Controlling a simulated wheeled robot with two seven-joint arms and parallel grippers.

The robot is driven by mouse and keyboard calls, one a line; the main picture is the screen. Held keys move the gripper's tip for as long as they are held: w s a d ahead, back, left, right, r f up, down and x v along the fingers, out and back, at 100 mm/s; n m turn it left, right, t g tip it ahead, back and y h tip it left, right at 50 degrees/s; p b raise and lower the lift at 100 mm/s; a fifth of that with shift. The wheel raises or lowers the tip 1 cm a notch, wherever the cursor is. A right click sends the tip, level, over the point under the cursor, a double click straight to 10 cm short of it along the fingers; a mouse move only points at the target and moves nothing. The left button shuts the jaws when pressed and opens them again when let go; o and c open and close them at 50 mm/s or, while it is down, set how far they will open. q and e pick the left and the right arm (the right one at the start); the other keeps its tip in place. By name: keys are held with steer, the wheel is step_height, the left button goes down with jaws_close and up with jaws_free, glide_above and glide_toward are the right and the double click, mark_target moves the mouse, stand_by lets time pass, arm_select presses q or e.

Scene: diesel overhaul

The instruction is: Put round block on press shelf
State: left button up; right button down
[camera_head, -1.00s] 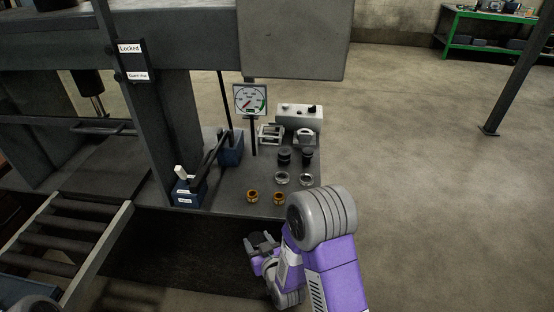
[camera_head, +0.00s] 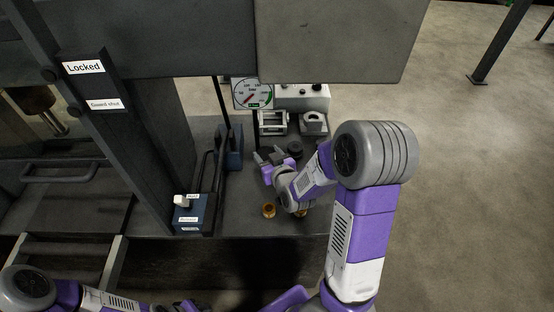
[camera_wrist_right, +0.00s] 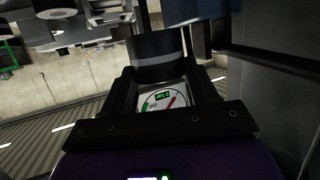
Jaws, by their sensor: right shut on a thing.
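My right gripper (camera_head: 268,157) is over the press shelf (camera_head: 240,195), near the gauge post. In the wrist view its fingers (camera_wrist_right: 160,88) are shut on a dark round block (camera_wrist_right: 158,55) with a pale band. In the head view the held block is hard to make out between the fingers. I cannot tell whether it touches the shelf. Another dark round piece (camera_head: 295,148) shows on the shelf just right of the gripper.
A pressure gauge (camera_head: 252,93) stands behind the gripper. Metal blocks (camera_head: 272,122) (camera_head: 313,123) and a white control box (camera_head: 303,97) are at the back. A blue box with a lever (camera_head: 190,212) is left. A brass ring (camera_head: 269,210) lies at the front edge.

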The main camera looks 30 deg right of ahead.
steer(key=f+b, duration=0.1)
steer(key=f, duration=0.3)
steer(key=shift+s+f, duration=0.2)
steer(key=shift+w+f+b, duration=0.1)
steer(key=shift+f+b, duration=0.6)
steer(key=shift+f, duration=1.5)
steer(key=shift+r, duration=0.1)
steer(key=shift+f, duration=0.25)
steer(key=shift+f+b, duration=0.1)
steer(key=shift+b, duration=0.4)
steer(key=shift+s+a+f, duration=0.1)
steer(key=shift+s, duration=0.1)
